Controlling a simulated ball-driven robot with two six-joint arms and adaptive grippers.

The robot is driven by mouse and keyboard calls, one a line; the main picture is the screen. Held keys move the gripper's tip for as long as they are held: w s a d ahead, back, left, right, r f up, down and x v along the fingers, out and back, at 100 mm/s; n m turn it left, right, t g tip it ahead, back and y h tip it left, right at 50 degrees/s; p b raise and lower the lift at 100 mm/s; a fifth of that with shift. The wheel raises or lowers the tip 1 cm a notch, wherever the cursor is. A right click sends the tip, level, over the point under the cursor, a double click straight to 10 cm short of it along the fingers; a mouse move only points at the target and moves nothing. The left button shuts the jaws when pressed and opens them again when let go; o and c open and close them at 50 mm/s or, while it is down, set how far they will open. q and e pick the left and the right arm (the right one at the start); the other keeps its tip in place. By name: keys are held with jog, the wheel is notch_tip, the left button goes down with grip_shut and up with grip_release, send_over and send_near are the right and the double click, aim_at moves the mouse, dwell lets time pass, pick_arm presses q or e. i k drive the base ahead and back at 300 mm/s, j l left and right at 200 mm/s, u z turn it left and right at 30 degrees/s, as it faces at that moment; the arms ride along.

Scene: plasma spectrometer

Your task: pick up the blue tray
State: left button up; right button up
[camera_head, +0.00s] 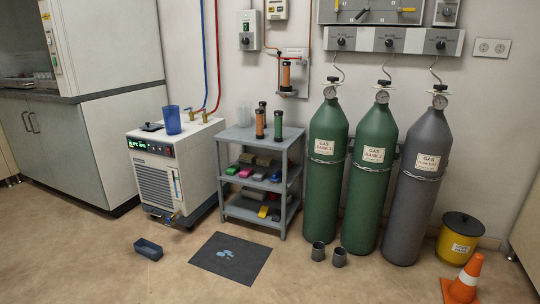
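Neither of my grippers shows in the head view.
A dark mat (231,257) with a bluish wet patch lies right of the tray. The chiller (172,176), a grey shelf cart (259,215) and gas cylinders (328,185) stand behind. Two grey cups (318,251) and an orange cone (463,283) are farther right. Floor around the tray is clear.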

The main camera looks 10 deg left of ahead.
aim_at(148, 249)
jog(key=i+j+u, duration=0.2)
jog(key=i+u, duration=0.25)
jog(key=i+j+u, duration=0.1)
jog(key=i+u, duration=0.2)
jog(key=u, duration=0.15)
jog(key=i+u, duration=0.45)
jog(key=i+l+u, duration=0.25)
jog(key=u, duration=0.2)
jog(key=i+u, duration=0.2)
jog(key=i, duration=0.9)
jog(key=i+j+z, duration=0.15)
jog(key=i+z, duration=0.2)
jog(key=i+j+z, duration=0.3)
jog(key=i, duration=0.3)
